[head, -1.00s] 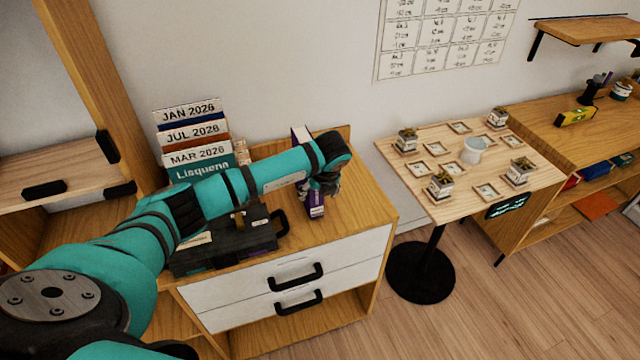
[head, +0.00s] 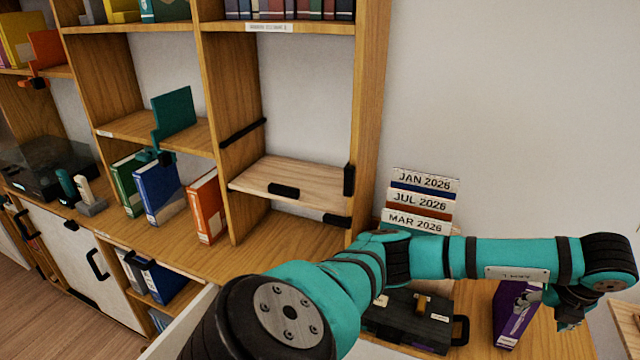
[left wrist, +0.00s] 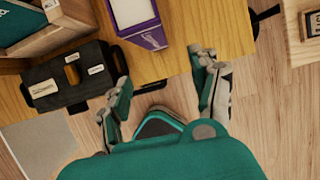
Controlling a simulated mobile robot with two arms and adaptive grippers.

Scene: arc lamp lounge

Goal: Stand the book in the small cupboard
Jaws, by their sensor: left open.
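A purple book (head: 515,315) stands upright on the wooden cabinet top at the lower right of the head view. It also shows in the left wrist view (left wrist: 150,38), with its pale top up. My left gripper (head: 572,315) is just right of it. In the left wrist view my left gripper (left wrist: 162,72) is open and empty, its fingers short of the book and apart from it. A small compartment with a pale wooden flap (head: 305,182) folded down is in the tall shelf unit. I cannot tell whether it is the small cupboard. My right gripper is out of view.
A black case (head: 408,318) and upright calendar-labelled files (head: 418,205) stand left of the purple book. An orange book (head: 206,205) and a blue book (head: 160,190) stand on the shelf unit (head: 365,110). My left arm crosses in front of the cabinet.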

